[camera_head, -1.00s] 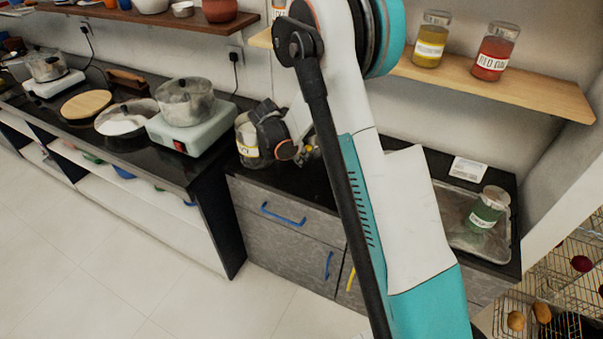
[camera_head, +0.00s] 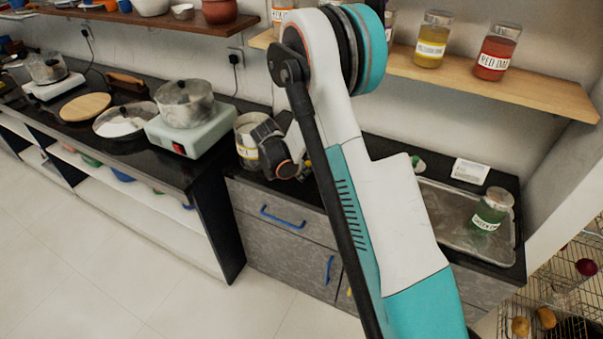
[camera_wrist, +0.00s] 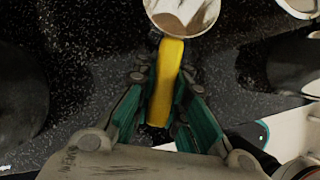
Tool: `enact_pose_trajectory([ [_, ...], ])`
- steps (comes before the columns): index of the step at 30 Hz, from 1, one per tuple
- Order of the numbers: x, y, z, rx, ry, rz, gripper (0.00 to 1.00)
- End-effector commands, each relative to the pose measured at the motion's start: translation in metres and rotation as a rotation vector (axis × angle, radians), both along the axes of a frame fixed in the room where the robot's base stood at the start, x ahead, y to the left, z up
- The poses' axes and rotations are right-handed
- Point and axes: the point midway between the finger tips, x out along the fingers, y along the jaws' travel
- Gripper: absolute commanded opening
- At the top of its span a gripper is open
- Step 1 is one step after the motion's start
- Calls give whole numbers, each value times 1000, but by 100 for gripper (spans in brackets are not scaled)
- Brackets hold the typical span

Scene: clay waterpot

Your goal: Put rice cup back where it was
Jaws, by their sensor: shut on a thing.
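In the wrist view, the rice cup (camera_wrist: 184,12) is a small round metal cup at the top edge, with a pale patch inside. Its yellow handle (camera_wrist: 161,95) runs down between the teal fingers of my gripper (camera_wrist: 163,80), which is shut on it. The cup is partly cut off by the frame, and I cannot tell whether it touches the black counter. In the head view, my gripper is over the black counter, beside a labelled glass jar (camera_head: 245,135) with pale contents. My arm and gripper hide the cup there.
Left of the jar stands a pale green stove (camera_head: 188,135) with a pot (camera_head: 185,101). Right of my arm, a metal tray (camera_head: 455,240) holds a green-labelled jar (camera_head: 491,208). A wooden shelf (camera_head: 545,95) with jars (camera_head: 496,54) hangs above the counter.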

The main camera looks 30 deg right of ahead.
Motion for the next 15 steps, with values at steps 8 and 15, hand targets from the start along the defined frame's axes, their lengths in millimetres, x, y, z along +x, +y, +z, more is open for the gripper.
enact_pose_trajectory([
  [8, 0, 0, -8, 0, 0, 0, 0],
  [15, 0, 0, -8, 2, 1, 0, 33],
])
